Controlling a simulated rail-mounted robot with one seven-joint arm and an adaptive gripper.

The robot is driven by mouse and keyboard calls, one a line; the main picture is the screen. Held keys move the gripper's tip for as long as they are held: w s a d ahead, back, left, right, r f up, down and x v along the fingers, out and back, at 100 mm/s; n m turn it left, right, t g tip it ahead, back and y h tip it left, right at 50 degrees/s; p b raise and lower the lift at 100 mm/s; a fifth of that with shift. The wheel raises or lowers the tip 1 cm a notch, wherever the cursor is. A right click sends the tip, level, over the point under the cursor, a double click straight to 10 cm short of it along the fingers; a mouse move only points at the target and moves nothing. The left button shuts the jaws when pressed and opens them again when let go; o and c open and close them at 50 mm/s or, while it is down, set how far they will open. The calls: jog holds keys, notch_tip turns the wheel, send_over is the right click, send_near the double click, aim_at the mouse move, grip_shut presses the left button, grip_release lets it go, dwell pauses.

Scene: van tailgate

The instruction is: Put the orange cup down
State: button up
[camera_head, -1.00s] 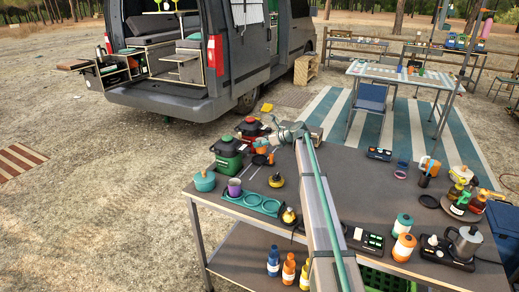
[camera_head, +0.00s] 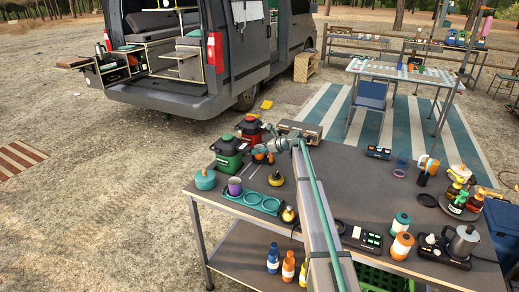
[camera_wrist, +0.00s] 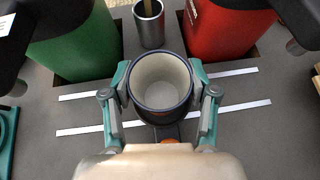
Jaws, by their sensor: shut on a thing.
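The orange cup shows from above in the wrist view (camera_wrist: 160,84), with a dark rim and a pale inside. My gripper (camera_wrist: 161,97) has its two fingers closed against opposite sides of it. The cup appears upright and empty. In the head view, a small orange patch of the cup (camera_head: 261,150) shows at my gripper (camera_head: 263,153), over the back left of the grey table (camera_head: 320,185). My fingers and arm partly hide it there. I cannot tell whether its base touches the table.
A green container (camera_wrist: 72,42) and a red container (camera_wrist: 222,32) stand just beyond the cup, with a metal cup (camera_wrist: 149,27) between them. Two white strips (camera_wrist: 80,131) lie on the tabletop around the cup. A teal tray (camera_head: 252,202) is near the left edge.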

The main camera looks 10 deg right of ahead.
jog(key=o, duration=1.2)
jog(key=shift+r, duration=0.15)
jog(key=b+v, duration=0.2)
jog(key=v, duration=1)
